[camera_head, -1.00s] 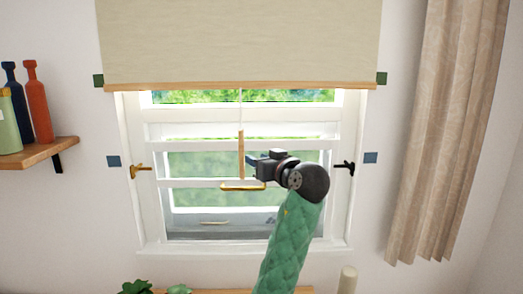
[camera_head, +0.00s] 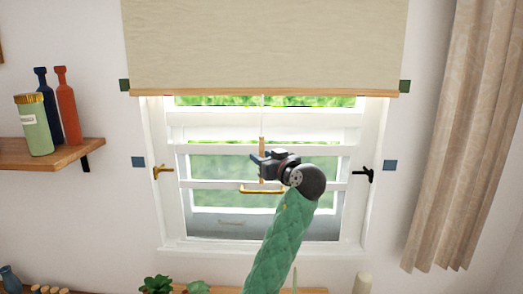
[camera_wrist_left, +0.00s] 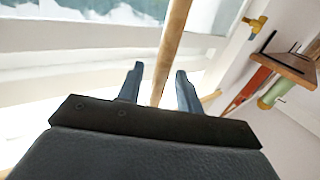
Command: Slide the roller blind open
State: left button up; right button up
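The beige roller blind (camera_head: 265,45) hangs over the upper part of the window, with a wooden bar (camera_head: 262,94) along its bottom edge. A thin cord runs down from it to a wooden pull rod (camera_head: 262,145). My left gripper (camera_head: 259,167) is at the rod's lower part and hides some of it. In the left wrist view, the rod (camera_wrist_left: 172,45) passes between the two blue fingers of the open gripper (camera_wrist_left: 159,88), with a gap visible on each side. My right gripper is not in view.
The white window frame (camera_head: 375,135) has a brass handle (camera_head: 163,172) at left, a black handle (camera_head: 363,175) at right and a brass bar (camera_head: 262,190) low in the middle. A shelf (camera_head: 45,153) with bottles is left; a curtain (camera_head: 455,140) hangs right. Plants stand below.

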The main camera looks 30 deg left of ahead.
pick_arm(q)
jog(key=shift+w+a, duration=0.2)
jog(key=shift+a, duration=0.35)
jog(key=shift+c, duration=0.5)
grip_shut()
jog(key=shift+w+r, duration=0.1)
